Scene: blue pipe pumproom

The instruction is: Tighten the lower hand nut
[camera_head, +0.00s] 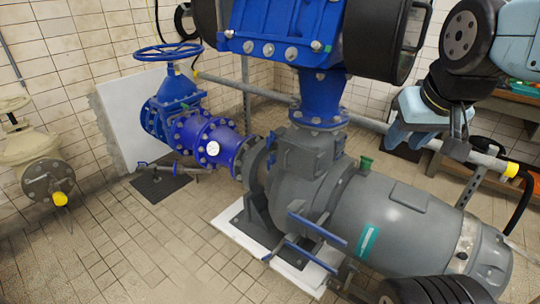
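The grey pump (400,215) fills the lower right of the head view. On its near side are blue bars: an upper bar (317,229) and a lower bar (310,257) close to the floor plinth. I cannot tell for sure which part is the lower hand nut. A small green part (365,165) stands on top of the pump. My gripper (427,142), pale blue and black, hangs at the upper right, apart from the blue bars. Its fingers are seen at an angle, and whether they are open is not clear.
A blue valve with a handwheel (168,51) and blue pipe (205,138) stand left of the pump. A large blue housing (285,25) is above. A grey rail (370,124) runs behind. A beige valve (30,150) is at far left. The tiled floor (110,235) is clear at lower left.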

